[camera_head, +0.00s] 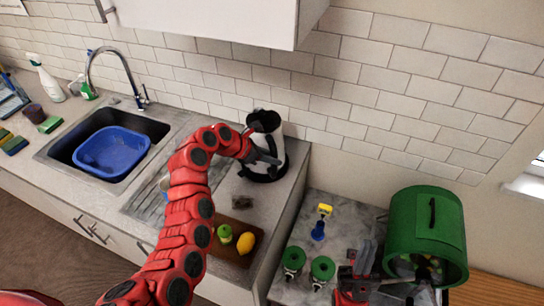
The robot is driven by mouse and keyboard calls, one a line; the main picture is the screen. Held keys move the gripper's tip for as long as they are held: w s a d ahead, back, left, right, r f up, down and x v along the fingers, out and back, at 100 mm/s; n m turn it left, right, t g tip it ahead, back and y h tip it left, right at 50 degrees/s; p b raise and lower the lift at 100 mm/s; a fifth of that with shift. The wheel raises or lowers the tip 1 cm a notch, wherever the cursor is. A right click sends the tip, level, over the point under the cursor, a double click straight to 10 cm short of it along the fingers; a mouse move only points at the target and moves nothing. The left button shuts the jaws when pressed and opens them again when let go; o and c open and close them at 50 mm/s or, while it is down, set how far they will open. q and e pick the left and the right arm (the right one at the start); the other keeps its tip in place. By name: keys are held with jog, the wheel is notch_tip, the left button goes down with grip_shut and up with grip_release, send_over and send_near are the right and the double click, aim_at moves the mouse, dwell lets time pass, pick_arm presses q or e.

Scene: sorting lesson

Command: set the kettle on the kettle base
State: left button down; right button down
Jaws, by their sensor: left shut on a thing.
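The kettle (271,142), with a pale body and black top, stands upright at the back right of the counter, near the tiled wall. My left gripper (268,159) reaches it from the left and is shut on it, covering part of its side. A black part (262,177) shows under the kettle; I cannot tell whether it is the kettle base or the kettle's own bottom, nor whether there is a gap. My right gripper (366,262) is low at the right, over the grey side table, far from the kettle; its jaw opening is unclear.
A wooden board (222,250) with a lemon (246,243) and a green item lies in front. A small dark item (242,202) lies nearer the kettle. The sink (72,148) holds a blue basin (112,150). A green drum (425,225) and green-topped jars (322,267) stand right.

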pick_arm(q)
jog(key=c, duration=0.9)
grip_release()
jog(key=shift+a+f, duration=0.1)
jog(key=p+v, duration=0.7)
jog(key=v, duration=0.4)
jog(key=shift+s, duration=0.1)
